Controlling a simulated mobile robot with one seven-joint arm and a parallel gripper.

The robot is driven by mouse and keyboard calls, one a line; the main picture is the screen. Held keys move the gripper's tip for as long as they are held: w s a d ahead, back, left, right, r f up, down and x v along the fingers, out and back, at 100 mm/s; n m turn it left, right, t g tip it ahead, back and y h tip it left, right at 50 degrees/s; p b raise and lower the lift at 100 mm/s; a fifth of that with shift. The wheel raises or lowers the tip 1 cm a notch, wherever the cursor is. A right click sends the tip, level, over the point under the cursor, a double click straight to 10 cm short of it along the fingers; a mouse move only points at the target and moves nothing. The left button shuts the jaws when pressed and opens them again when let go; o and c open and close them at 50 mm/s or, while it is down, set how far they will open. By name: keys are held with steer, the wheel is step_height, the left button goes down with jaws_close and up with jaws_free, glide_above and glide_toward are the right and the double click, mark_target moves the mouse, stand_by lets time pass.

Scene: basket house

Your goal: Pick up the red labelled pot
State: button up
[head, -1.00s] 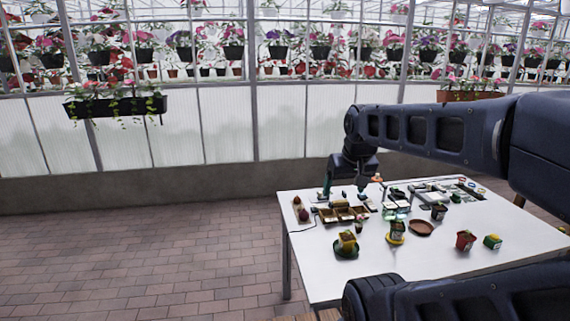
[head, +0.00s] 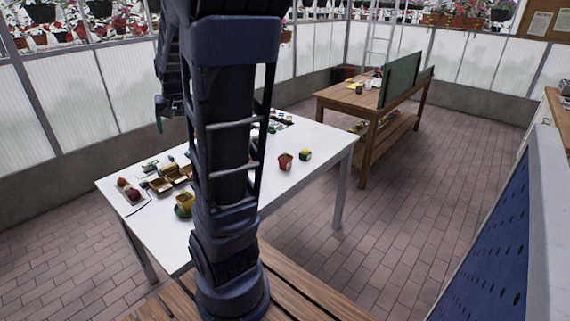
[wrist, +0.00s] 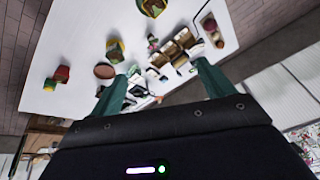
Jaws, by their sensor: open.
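The red labelled pot (head: 285,161) stands upright on the white table (head: 318,145), in the right part of the tabletop in the head view. A pale mark shows on its side. In the wrist view a small red pot (wrist: 62,74), which looks like the same one, stands toward the left. My gripper (wrist: 160,88) is open and empty, its two green fingers spread above the table. In the head view my gripper (head: 161,114) hangs at the upper left, well apart from the pot. My arm hides the middle of the table there.
A small yellow-green pot (head: 305,155) stands just right of the red pot. A yellow pot on a green saucer (head: 184,205), brown trays (head: 160,184) and a dish with dark red round items (head: 130,189) lie left. A wooden bench (head: 340,96) stands behind, with open floor between.

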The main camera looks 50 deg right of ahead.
steer(key=w+d+f+m+h, duration=0.1)
steer(key=w+d+f+m, duration=0.3)
steer(key=d, duration=0.7)
steer(key=m+g+h, duration=0.3)
steer(key=m+g, duration=0.1)
steer(key=m, duration=0.4)
glide_above(284, 157)
steer(key=a, duration=0.2)
steer(key=f, duration=2.2)
steer(key=shift+w+a+f, duration=0.1)
steer(key=shift+a+f, duration=0.1)
steer(key=shift+f, duration=0.05)
steer(key=shift+d+f, duration=0.25)
steer(key=shift+f, duration=0.2)
steer(key=x, duration=0.4)
steer(key=shift+f, duration=0.35)
steer(key=shift+s+a+x, duration=0.1)
steer(key=shift+s+x, duration=0.05)
steer(key=shift+x, duration=1.15)
steer(key=shift+s+a+x, duration=0.1)
steer(key=shift+s+x, duration=0.05)
steer(key=shift+x, duration=1.2)
steer(key=shift+c, duration=0.2)
